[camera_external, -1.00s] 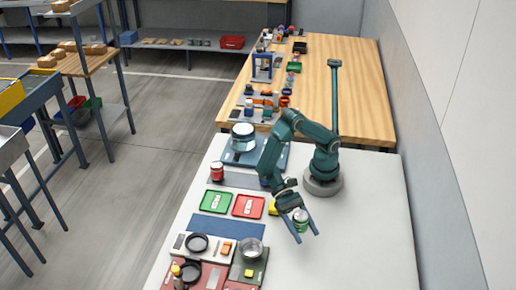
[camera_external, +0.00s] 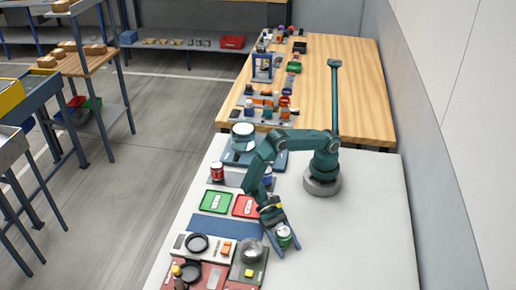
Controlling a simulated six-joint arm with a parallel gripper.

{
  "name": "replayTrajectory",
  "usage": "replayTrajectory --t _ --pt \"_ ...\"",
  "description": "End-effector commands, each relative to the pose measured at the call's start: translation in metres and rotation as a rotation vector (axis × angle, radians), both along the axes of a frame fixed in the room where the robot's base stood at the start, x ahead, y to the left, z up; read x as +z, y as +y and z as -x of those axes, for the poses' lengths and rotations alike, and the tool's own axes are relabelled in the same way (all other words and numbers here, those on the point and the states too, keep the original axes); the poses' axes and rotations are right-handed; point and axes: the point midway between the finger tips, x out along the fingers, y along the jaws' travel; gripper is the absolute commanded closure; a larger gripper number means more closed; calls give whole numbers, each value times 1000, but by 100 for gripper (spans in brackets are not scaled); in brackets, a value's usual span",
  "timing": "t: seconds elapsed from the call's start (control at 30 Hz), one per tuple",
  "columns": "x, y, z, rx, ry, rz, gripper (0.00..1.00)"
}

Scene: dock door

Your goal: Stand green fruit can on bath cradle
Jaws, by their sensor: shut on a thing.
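The green fruit can (camera_external: 284,236) is upright between the fingers of my gripper (camera_external: 289,250), which is shut on it. My gripper is over the front part of the white table, right of a dark green board with a metal pan. Whether the can touches the table cannot be told. I cannot tell for sure which thing is the bath cradle. A blue apparatus (camera_external: 276,160) with a round, pale-topped vessel (camera_external: 242,136) stands at the table's back left, far from the can.
A red can (camera_external: 217,172), a green tray (camera_external: 215,201), a red tray (camera_external: 244,207) and a blue mat (camera_external: 226,228) lie left of my arm. Boards with pans (camera_external: 197,243) fill the front left. The white table (camera_external: 345,235) is clear on the right.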

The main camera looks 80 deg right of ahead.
Motion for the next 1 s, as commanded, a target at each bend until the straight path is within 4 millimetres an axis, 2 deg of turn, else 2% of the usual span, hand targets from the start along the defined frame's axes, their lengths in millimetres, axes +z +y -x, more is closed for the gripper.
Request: replayTrajectory --t 0.2,0.23,0.3,0.73,1.0 --pt "-3 0 0 0 1 0 100" --pt "-3 0 0 0 1 1 33" --pt "-3 0 0 0 0 0 6" --pt "2 -2 -2 -1 -1 -1 6" --pt "22 -37 -34 -6 -3 -3 6"
